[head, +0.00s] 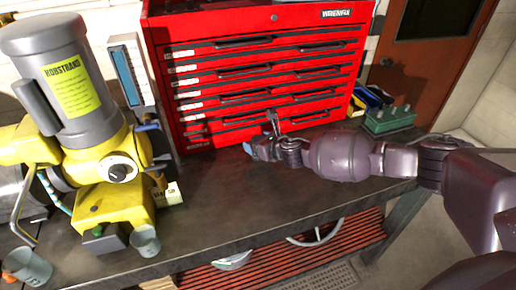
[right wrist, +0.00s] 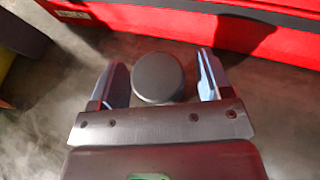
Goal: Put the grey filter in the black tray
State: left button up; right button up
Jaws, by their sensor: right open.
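A grey round-topped cylinder, which looks like the grey filter (right wrist: 158,78), stands on the dark bench between the fingers of my right gripper (right wrist: 163,78) in the right wrist view. The blue-padded fingers are open, one on each side of it, with small gaps. In the head view my right gripper (head: 256,149) is low over the bench in front of the red tool chest, and I cannot make out the filter there. I cannot clearly pick out a black tray in either view. My left gripper is not in view.
The red tool chest (head: 265,66) stands behind the gripper.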

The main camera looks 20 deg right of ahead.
jog(key=shift+c, duration=0.2)
jog(key=c, duration=1)
